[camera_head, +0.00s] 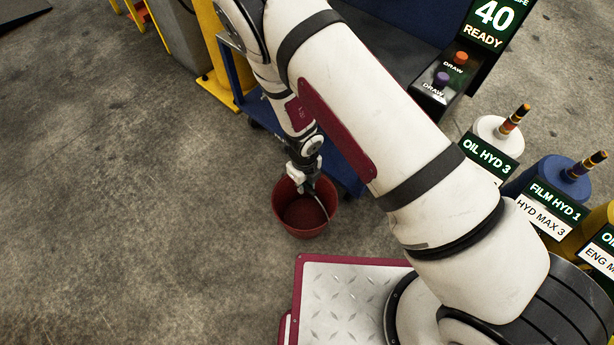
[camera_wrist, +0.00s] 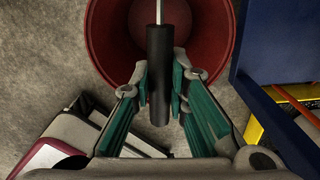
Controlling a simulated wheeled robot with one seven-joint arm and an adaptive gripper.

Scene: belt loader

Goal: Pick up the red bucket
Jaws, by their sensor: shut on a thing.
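The red bucket (camera_head: 304,222) is on or just above the concrete floor, left of my arm in the head view; I cannot tell whether it touches the floor. It is open at the top and looks empty. In the wrist view the bucket (camera_wrist: 104,40) lies beyond the fingers. My gripper (camera_wrist: 160,88) is shut on the bucket's dark handle grip (camera_wrist: 159,50), with a green-padded finger on each side. In the head view my gripper (camera_head: 308,185) is over the bucket's rim, and the thin wire handle (camera_head: 320,203) shows inside it.
A blue cart (camera_head: 345,160) stands close to the bucket's right, and its blue frame (camera_wrist: 270,120) shows in the wrist view. Labelled containers (camera_head: 490,150) with handles stand at the right. A panel reads 40 READY (camera_head: 493,22). The floor (camera_head: 130,180) at the left is clear.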

